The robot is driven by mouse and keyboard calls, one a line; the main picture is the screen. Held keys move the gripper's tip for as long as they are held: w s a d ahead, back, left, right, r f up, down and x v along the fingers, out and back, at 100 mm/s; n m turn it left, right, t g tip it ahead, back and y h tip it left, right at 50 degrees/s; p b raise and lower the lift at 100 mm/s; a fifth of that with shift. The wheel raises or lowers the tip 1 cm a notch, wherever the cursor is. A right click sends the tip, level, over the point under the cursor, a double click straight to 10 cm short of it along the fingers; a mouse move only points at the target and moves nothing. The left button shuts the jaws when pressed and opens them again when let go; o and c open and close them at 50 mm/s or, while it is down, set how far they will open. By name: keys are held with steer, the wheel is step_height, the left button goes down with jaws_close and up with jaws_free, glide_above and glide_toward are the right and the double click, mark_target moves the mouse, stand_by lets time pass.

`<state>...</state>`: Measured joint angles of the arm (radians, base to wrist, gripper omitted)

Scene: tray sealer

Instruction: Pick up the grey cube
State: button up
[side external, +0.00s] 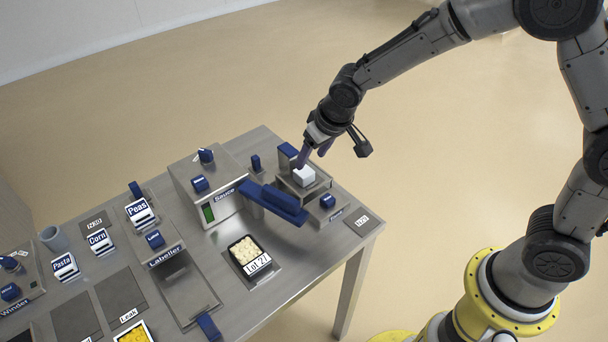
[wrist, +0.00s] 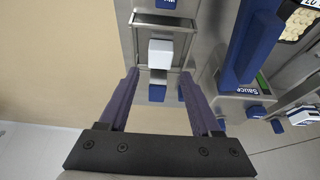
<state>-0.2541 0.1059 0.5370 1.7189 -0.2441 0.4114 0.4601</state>
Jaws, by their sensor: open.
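The grey cube (side external: 304,176), very light in colour, sits on a small metal stand (side external: 288,184) near the table's far right end. In the wrist view the cube (wrist: 160,53) lies ahead of my fingertips, roughly centred between them. My gripper (side external: 311,159) is open, with its purple fingers just above and behind the cube. In the wrist view the gripper (wrist: 160,75) has nothing between its fingers. Whether a finger touches the cube cannot be told.
Blue blocks (side external: 288,150) and (side external: 327,201) flank the stand. A long blue bar (side external: 273,202) reaches from the Sauce machine (side external: 205,180) close to the stand. A Lot 27 tray (side external: 243,247) sits in front. Labelled blocks and the labeller (side external: 185,285) fill the left.

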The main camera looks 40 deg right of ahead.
mark_target(304, 170)
steer(key=shift+x, duration=3.2)
jaws_close()
steer(key=shift+r, duration=0.15)
